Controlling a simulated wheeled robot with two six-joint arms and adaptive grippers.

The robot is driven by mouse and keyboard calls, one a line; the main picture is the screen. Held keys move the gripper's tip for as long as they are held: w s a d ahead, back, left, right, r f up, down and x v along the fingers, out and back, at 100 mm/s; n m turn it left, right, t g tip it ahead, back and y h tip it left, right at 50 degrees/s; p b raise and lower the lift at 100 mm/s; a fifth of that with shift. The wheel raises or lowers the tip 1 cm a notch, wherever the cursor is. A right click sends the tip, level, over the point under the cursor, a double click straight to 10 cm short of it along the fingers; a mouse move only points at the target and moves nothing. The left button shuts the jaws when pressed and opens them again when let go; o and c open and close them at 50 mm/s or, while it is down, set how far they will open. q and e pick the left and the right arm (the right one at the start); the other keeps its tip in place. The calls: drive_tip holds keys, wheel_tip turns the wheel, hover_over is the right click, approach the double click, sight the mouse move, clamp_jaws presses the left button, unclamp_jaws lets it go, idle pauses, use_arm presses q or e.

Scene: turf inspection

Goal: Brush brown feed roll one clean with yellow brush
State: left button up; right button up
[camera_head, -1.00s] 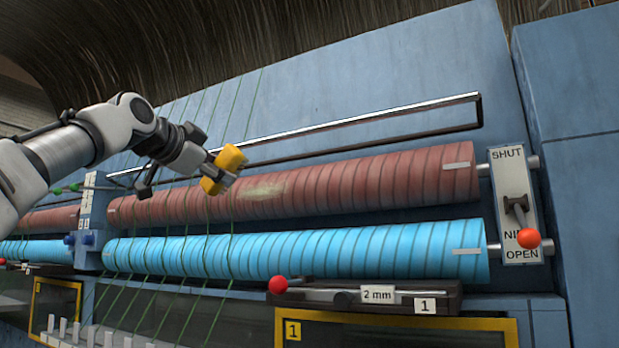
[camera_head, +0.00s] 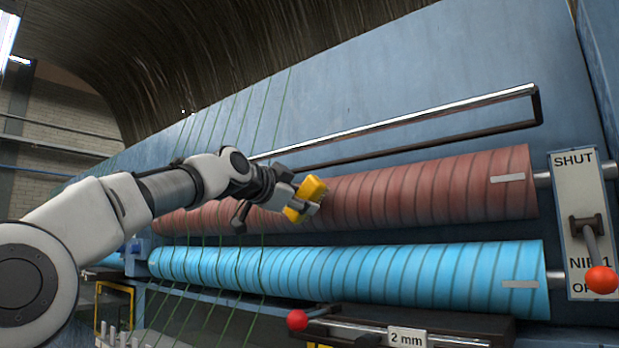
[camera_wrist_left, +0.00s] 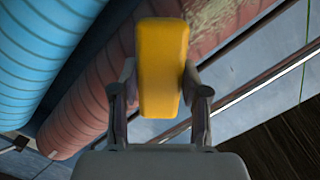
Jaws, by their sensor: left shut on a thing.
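The brown feed roll (camera_head: 440,190) is a long ribbed cylinder lying across the machine, with a pale tag near its right end. My left gripper (camera_head: 288,192) is shut on the yellow brush (camera_head: 305,198) and holds it at the roll's upper front. The brush hides the part of the roll behind it. In the left wrist view the yellow brush (camera_wrist_left: 162,65) sits between both fingers, over the brown roll (camera_wrist_left: 90,105). A pale dusty patch (camera_wrist_left: 208,20) shows on the roll beside the brush. Whether the bristles touch the roll is hidden. My right gripper is not in view.
A blue roll (camera_head: 350,275) lies just below. A metal bar (camera_head: 400,120) runs above the brown roll. Green strands (camera_head: 235,130) hang down at the left. At the right is a SHUT/OPEN plate with a red-knobbed lever (camera_head: 600,279); another red knob (camera_head: 297,320) is below.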

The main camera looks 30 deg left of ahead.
use_arm(q)
drive_tip(key=shift+w+r+p, duration=0.1)
drive_tip(key=shift+w+p, duration=0.25)
drive_tip(key=shift+w, duration=0.05)
idle(0.8)
drive_tip(key=shift+w+a, duration=0.1)
drive_tip(key=shift+w, duration=0.1)
